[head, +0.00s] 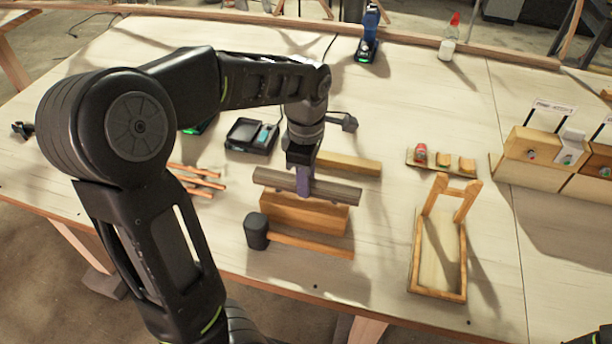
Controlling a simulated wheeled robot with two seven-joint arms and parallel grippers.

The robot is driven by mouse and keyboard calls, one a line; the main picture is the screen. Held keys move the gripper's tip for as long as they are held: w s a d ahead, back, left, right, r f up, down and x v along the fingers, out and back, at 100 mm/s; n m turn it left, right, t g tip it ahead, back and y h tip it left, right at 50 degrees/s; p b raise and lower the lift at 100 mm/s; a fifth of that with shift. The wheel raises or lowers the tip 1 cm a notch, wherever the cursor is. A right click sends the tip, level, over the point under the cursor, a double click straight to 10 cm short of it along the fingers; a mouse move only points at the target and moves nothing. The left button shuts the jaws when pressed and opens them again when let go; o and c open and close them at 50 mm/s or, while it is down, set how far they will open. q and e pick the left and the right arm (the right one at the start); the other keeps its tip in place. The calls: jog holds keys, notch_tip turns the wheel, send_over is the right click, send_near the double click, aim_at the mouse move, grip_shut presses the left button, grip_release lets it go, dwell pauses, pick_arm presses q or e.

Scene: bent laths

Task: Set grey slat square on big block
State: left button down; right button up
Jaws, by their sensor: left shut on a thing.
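The grey slat (335,190) lies lengthwise over the big wooden block (300,214), roughly in line with it, and its ends reach past the block's ends. I cannot tell whether the slat touches the block's top or hangs just above it. My left gripper (304,184) points down and is shut on the grey slat near its middle. The gripper and slat hide part of the block's top.
A mallet with a dark head (256,231) lies in front of the block. Another wooden bar (348,163) lies behind it. Orange sticks (198,179) lie left, a black tray (251,136) behind. A wooden frame (438,252) stands right.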

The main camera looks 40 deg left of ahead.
pick_arm(q)
jog(key=shift+f, duration=0.55)
jog(key=shift+f+b, duration=0.6)
jog(key=c, duration=1)
grip_release()
jog(key=shift+o, duration=0.2)
notch_tip(320, 180, up, 8)
jog(key=shift+f, duration=0.1)
